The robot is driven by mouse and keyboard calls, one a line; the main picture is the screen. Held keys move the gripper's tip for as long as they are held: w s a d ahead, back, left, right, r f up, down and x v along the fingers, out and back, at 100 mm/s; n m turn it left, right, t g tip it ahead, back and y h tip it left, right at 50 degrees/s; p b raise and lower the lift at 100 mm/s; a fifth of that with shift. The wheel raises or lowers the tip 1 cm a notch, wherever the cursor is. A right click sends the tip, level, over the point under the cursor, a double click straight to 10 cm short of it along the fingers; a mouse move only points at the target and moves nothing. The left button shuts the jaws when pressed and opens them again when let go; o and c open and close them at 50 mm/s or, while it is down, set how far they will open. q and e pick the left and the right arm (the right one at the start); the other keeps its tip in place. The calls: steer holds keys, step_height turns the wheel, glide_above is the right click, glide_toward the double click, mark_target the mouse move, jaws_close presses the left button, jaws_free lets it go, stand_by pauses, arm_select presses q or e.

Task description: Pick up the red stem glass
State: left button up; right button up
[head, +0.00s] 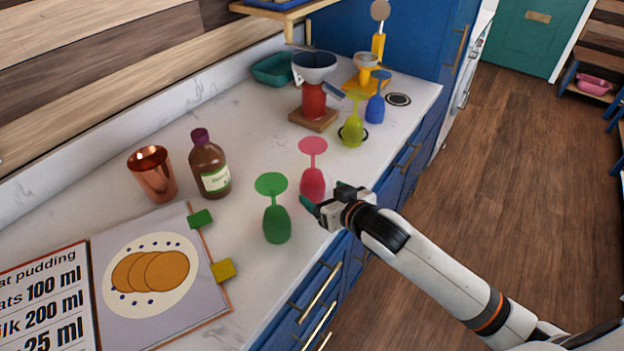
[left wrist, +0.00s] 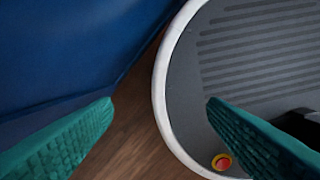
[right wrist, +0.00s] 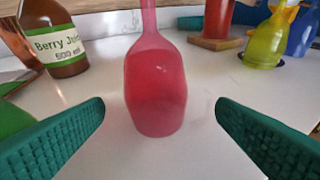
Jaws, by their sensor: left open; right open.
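The red stem glass (head: 312,184) stands upside down on the white counter, its bowl down and its round foot up. In the right wrist view the red glass (right wrist: 156,88) is centred ahead, between the two green fingers but beyond their tips. My right gripper (head: 312,207) is open and empty, close to the glass on its near right side; it also shows in the right wrist view (right wrist: 160,106). My left gripper (left wrist: 160,104) is open and empty, low beside a blue cabinet front, and does not show in the head view.
A green upturned glass (head: 277,222) stands just left of the red one. Yellow-green (head: 353,126) and blue (head: 376,108) glasses stand farther back. A brown bottle (head: 209,167), a copper cup (head: 153,175) and an open recipe book (head: 150,318) are to the left.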

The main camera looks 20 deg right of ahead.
mark_target(313, 187)
steer(key=shift+w+a+f, duration=0.1)
steer(key=shift+w+a, duration=0.1)
steer(key=shift+w, duration=0.5)
steer(key=p+x, duration=0.1)
steer(key=x, duration=0.2)
steer(key=shift+w+a, duration=0.1)
steer(key=shift+a, duration=0.05)
steer(key=shift+w+a+f, duration=0.1)
steer(key=shift+w+f, duration=0.2)
steer(key=shift+w, duration=0.05)
steer(key=shift+s, duration=0.1)
steer(key=shift+c, duration=1.4)
arm_select(q)
steer(key=shift+w+a+r, duration=0.1)
steer(key=shift+w+r, duration=0.55)
steer(key=shift+w, duration=0.2)
arm_select(e)
steer(key=shift+r, duration=0.1)
steer(key=c, duration=0.8)
